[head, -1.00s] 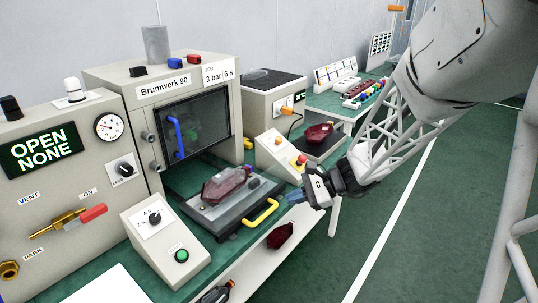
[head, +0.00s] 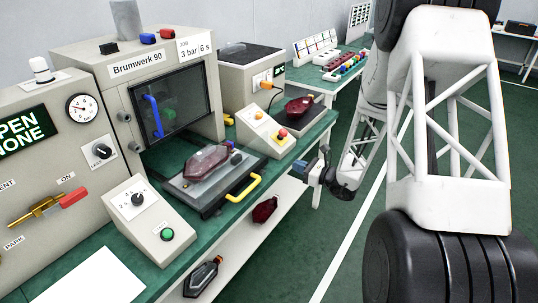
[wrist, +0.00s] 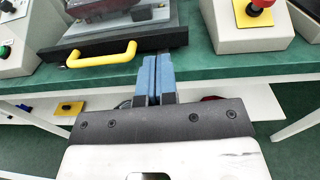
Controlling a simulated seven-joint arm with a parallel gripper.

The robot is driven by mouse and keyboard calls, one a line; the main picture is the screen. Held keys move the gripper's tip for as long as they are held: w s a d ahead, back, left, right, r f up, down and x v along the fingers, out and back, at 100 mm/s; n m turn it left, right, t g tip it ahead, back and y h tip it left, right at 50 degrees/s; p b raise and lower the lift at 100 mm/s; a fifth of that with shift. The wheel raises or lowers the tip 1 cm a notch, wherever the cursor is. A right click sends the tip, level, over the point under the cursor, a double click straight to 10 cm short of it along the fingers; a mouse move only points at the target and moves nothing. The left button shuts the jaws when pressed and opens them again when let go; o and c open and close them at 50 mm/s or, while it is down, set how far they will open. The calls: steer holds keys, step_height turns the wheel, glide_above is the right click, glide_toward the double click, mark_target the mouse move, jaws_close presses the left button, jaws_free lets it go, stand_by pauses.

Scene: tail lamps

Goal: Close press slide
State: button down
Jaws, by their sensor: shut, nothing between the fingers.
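The press slide (head: 196,198) is a dark grey tray pulled out of the press, with a yellow handle (head: 243,188) on its front edge. A clear plate and a dark red lamp (head: 206,161) lie on it. The press (head: 160,75) is a beige box marked Brumwerk 90 with a dark window and a blue handle (head: 153,116). My gripper (head: 323,153) is right of the yellow handle and apart from it. In the wrist view my gripper's blue fingers (wrist: 154,74) are together and empty, just right of the yellow handle (wrist: 102,55) and near the dark front edge.
A control box with a green button (head: 167,235) stands left of the slide. A box with a red button (head: 282,133) stands behind right. More red lamps lie on the lower shelf (head: 264,210) and the back bench (head: 298,107). Open floor lies to the right.

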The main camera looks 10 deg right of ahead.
mark_target(264, 152)
steer(key=shift+w+d+f+m+t, duration=0.3)
steer(key=shift+w+d+f+m, duration=0.1)
steer(key=shift+d+f, duration=0.1)
steer(key=shift+a, duration=0.1)
steer(key=x, duration=1.3)
steer(key=shift+w+a+f, duration=0.15)
steer(key=shift+w+a, duration=0.05)
steer(key=shift+w, duration=0.1)
steer(key=x, duration=2.7)
steer(key=shift+f, duration=0.3)
steer(key=shift+d, duration=0.1)
steer(key=v, duration=1.4)
steer(key=shift+r, duration=0.15)
